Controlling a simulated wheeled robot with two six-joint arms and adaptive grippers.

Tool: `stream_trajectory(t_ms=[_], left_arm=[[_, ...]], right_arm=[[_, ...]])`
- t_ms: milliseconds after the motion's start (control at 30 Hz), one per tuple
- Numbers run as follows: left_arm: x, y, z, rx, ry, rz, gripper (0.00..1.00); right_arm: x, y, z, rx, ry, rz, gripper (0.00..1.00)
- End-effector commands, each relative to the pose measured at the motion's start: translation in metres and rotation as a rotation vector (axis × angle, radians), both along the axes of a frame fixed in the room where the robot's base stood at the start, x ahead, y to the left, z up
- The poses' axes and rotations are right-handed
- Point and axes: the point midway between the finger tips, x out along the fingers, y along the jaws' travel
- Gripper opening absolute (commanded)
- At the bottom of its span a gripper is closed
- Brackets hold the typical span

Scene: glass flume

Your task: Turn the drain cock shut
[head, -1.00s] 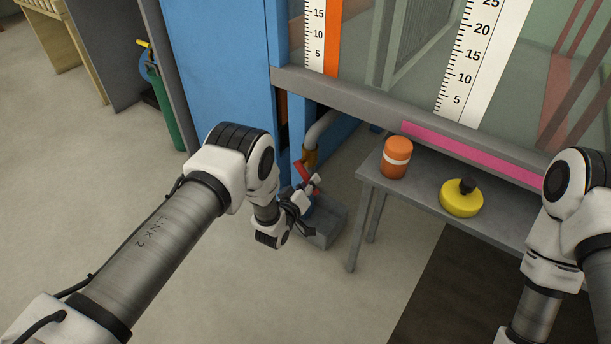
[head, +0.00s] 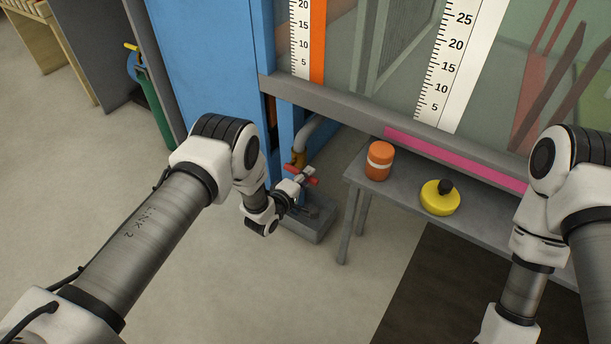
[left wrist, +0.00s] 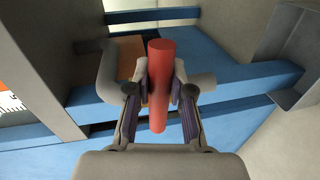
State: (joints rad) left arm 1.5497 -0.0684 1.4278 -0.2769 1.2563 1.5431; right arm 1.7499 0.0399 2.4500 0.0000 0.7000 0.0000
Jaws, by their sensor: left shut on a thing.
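The drain cock's red lever handle (head: 314,181) sits below the brass-coloured fitting (head: 299,158) on the grey bent pipe (head: 318,131). In the head view the handle lies crosswise to the pipe. My left gripper (head: 301,176) is shut on the handle, whose red ends stick out on both sides of the fingers. In the left wrist view the red handle (left wrist: 159,75) stands upright in the picture between both fingers of my left gripper (left wrist: 160,88). The cock's body is mostly hidden behind my gripper. My right arm shows at the right, but its gripper is out of view.
A grey box (head: 308,226) stands on the floor below the cock. A blue post (head: 287,130) rises beside the pipe. To the right, a grey table (head: 400,200) holds an orange jar (head: 379,161) and a yellow round container (head: 440,199). Floor at the left is clear.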

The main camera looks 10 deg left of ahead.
Motion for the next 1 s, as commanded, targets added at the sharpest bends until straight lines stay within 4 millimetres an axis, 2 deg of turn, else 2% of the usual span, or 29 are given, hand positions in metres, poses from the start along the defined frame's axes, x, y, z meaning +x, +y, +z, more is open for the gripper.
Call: stream_trajectory(t_ms=[267, 667, 700, 767, 1000], left_arm=[[0.0004, 0.0004, 0.0047, -0.065, 0.023, 0.001, 0.00], [0.0004, 0.0004, 0.0050, -0.071, 0.024, 0.001, 0.00], [0.0004, 0.0004, 0.0051, -0.071, 0.024, 0.002, 0.28], [0.0004, 0.0004, 0.0051, -0.071, 0.024, 0.002, 0.47], [0.0002, 0.0003, 0.0047, -0.070, 0.024, 0.001, 0.47]], right_arm=[[0.0000, 0.0000, 0.0045, 0.000, 0.000, 0.000, 0.40], [0.0000, 0.0000, 0.0045, 0.000, 0.000, 0.000, 0.40], [0.0001, 0.0000, 0.0045, 0.000, 0.000, 0.000, 0.40], [0.0000, 0.0000, 0.0045, 0.000, 0.000, 0.000, 0.40], [0.0000, 0.0000, 0.0045, 0.000, 0.000, 0.000, 0.40]])
